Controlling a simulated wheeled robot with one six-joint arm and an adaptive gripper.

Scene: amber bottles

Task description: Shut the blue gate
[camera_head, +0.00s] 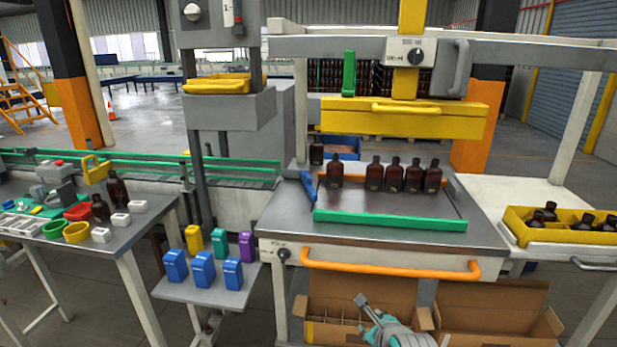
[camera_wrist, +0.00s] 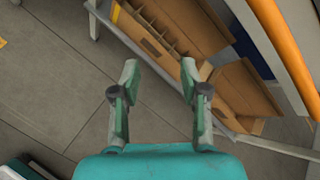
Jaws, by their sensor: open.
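The blue gate (camera_head: 308,186) is a short blue bar at the left edge of the grey work table (camera_head: 400,233) in the head view. It slants near the left end of the green rail (camera_head: 390,221). Several amber bottles (camera_head: 375,173) stand upright on the table to its right. My gripper (camera_head: 361,301) is low in front of the table, below and to the right of the gate and well apart from it. In the wrist view its two fingers (camera_wrist: 159,70) are spread with nothing between them. The gate is not in the wrist view.
An orange handle bar (camera_head: 390,269) runs along the table's front. Open cardboard boxes (camera_head: 490,318) lie beneath, also in the wrist view (camera_wrist: 165,35). A yellow overhead box (camera_head: 400,122) hangs above the bottles. A small shelf with blue blocks (camera_head: 203,270) stands at left.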

